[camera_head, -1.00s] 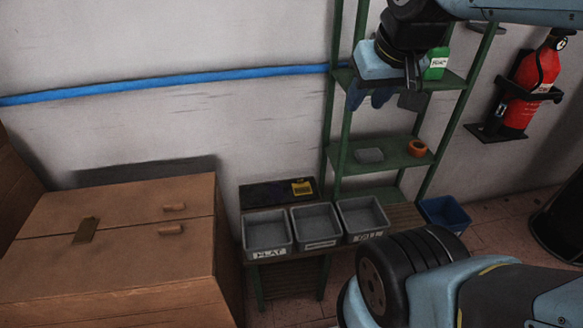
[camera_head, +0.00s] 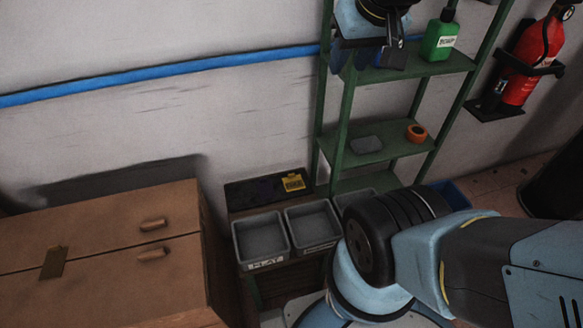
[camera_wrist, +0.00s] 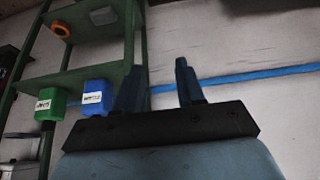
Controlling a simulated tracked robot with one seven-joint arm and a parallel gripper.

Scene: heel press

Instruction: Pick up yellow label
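The yellow label (camera_head: 292,182) lies on a dark mat or board at the back of a low bench, behind the grey bins, in the head view. It has dark print, too small to read. My gripper (camera_head: 391,57) is high up in front of the green shelf, well above and to the right of the label. In the wrist view my gripper (camera_wrist: 160,82) has its two fingers apart with only wall and blue pipe seen between them, so it is open and empty. The label does not show in the wrist view.
Grey bins (camera_head: 262,262) stand on the bench, the right one partly hidden by my arm. A brown cabinet (camera_head: 100,250) is at left. The green shelf (camera_head: 372,150) holds a green bottle (camera_head: 440,38) and an orange roll (camera_head: 416,132). A blue bottle (camera_wrist: 93,97) shows too.

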